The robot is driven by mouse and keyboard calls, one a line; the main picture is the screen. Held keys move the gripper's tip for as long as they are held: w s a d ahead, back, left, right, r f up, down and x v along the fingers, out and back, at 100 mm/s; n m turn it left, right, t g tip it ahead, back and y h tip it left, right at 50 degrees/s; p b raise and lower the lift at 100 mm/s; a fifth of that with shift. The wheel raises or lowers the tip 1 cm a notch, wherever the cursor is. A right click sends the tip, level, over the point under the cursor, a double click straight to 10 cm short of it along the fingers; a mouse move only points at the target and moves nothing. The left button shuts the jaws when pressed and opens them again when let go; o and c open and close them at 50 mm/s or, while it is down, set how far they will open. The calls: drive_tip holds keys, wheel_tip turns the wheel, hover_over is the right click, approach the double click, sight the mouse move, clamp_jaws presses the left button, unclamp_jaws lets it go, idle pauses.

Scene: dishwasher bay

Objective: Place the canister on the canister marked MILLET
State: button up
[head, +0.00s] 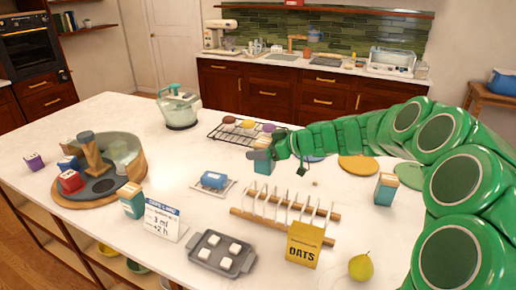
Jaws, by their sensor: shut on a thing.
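My gripper (277,147) reaches in from the right and is shut on a teal canister (262,165) with a tan lid, near the middle of the counter. The gripper partly hides this canister, and I cannot tell whether its base touches the counter. A similar teal canister (132,205) stands upright at the front left, beside a round wooden tray. Another teal canister (384,192) stands upright at the right, near my arm. The markings on the canisters are too small to read, so I cannot tell which one says MILLET.
A wooden rack (285,210) lies in front of the held canister, with a yellow OATS box (304,244) and a pear (360,267) nearer. A wire rack (225,137) is behind. A grey tray (215,264) and a sign card (162,219) are front left. Bare counter lies left of centre.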

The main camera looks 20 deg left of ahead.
drive_tip(key=shift+s+d+r, duration=0.2)
drive_tip(key=shift+s, duration=0.05)
drive_tip(key=w+d+r+m+t+h, duration=0.1)
drive_tip(key=d+r+m+t, duration=0.25)
drive_tip(key=d, duration=0.95)
drive_tip(key=w+d+r+m+t+h, duration=0.1)
drive_tip(key=d+r+m+t+h, duration=0.2)
drive_tip(key=d, duration=1)
drive_tip(key=w+d+r+m+t, duration=0.1)
drive_tip(key=d+r+m+t, duration=0.25)
drive_tip(key=d, duration=0.95)
hover_over(386, 175)
wheel_tip(386, 175, down, 9)
drive_tip(key=shift+w+f+n, duration=0.15)
drive_tip(key=shift+f+n, duration=0.25)
drive_tip(key=shift+f, duration=1.2)
drive_tip(key=shift+f, duration=0.15)
